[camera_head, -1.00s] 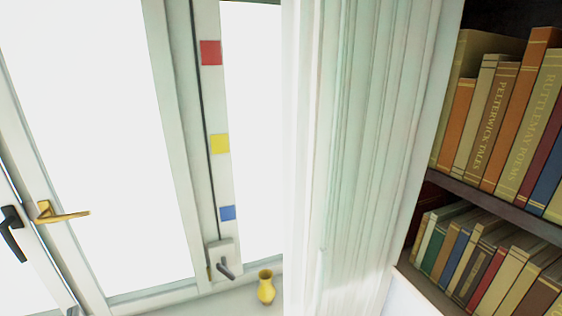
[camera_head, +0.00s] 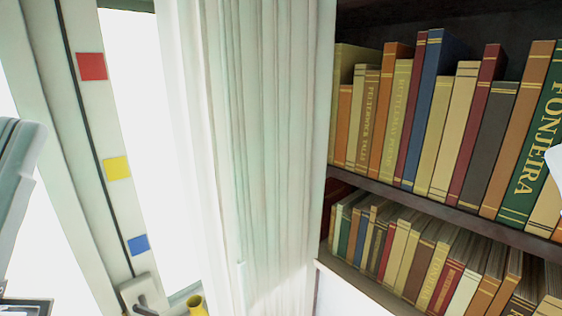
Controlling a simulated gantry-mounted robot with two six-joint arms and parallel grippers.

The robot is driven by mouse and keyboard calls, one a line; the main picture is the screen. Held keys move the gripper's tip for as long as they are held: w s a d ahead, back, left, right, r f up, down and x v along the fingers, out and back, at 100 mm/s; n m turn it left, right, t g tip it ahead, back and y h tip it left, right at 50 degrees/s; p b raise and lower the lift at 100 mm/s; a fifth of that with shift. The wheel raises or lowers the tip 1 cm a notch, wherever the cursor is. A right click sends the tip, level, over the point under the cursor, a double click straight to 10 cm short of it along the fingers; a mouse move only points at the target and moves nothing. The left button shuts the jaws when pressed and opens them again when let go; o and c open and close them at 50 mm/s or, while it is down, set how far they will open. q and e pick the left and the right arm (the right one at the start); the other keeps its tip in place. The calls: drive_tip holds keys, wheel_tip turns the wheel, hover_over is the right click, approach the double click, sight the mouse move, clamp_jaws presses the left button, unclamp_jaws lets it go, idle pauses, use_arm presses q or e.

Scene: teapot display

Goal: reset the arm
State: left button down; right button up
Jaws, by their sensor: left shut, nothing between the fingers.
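A grey part of my left gripper and arm (camera_head: 17,180) comes in at the left edge of the head view, in front of the window. Its fingertips are not clearly seen. It is shut, and no object shows in it. A pale piece (camera_head: 556,165) at the right edge, in front of the books, is cut off, and I cannot tell what it is. My right gripper is not seen.
A window frame with red (camera_head: 91,66), yellow (camera_head: 117,168) and blue (camera_head: 138,244) squares stands at left. A pale curtain (camera_head: 265,150) hangs beside a bookshelf (camera_head: 440,205) full of books.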

use_arm(q)
wheel_tip(320, 180, up, 21)
drive_tip(key=d+n+h+p, duration=0.1)
drive_tip(key=n+p, duration=0.3)
drive_tip(key=p, duration=1.7)
drive_tip(key=shift+w+f+g+h+p, duration=0.15)
drive_tip(key=shift+w+g+h+p, duration=0.25)
drive_tip(key=shift+h, duration=0.1)
